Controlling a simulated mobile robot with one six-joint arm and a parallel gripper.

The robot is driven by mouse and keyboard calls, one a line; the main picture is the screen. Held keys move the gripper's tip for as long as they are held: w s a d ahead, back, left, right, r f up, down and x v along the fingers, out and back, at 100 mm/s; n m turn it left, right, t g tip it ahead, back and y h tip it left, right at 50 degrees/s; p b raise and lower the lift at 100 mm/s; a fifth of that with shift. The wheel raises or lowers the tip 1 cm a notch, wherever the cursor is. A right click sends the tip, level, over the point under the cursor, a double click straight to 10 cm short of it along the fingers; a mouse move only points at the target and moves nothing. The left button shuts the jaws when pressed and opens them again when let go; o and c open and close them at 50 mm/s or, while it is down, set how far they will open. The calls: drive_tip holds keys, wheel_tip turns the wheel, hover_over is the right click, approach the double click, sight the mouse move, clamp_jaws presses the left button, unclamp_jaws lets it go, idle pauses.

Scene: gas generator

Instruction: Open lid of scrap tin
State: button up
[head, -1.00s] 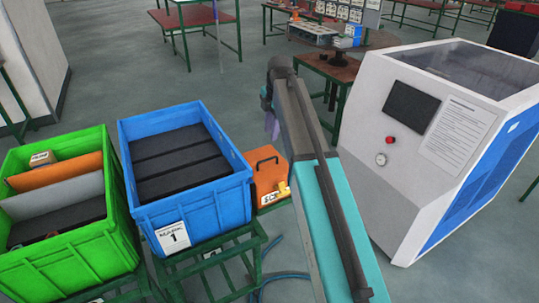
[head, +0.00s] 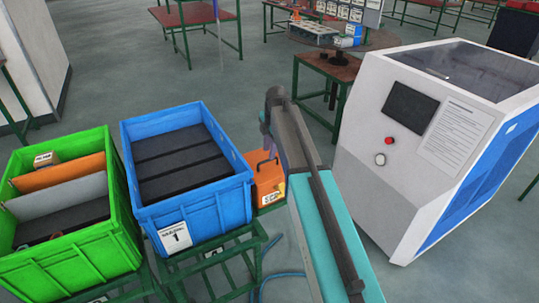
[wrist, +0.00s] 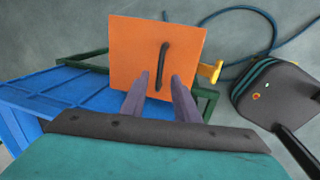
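The orange scrap tin (head: 269,188) stands right of the blue crate in the head view, its lid closed. A black bar handle (wrist: 163,62) runs along the middle of the orange lid (wrist: 134,45) in the wrist view. A yellow fitting (wrist: 211,72) sticks out from the tin's right side. My gripper (wrist: 159,75) is open, its two purple fingers apart, pointing at the lid. The fingertips appear either side of the handle's lower part in the wrist view; I see no contact, and the height gap is unclear. My arm partly hides the tin in the head view.
The blue crate (head: 190,207) is close to the tin's left, on a green stand, with the green crate (head: 75,255) beyond it. A white machine (head: 365,185) stands to the right. Blue hose (wrist: 262,12) lies on the floor near the tin.

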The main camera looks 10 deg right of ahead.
hover_over(269, 168)
drive_tip(key=shift+s+a+f+p, duration=0.15)
drive_tip(key=shift+f+p, duration=0.3)
drive_tip(key=shift+f, duration=1.6)
clamp_jaws()
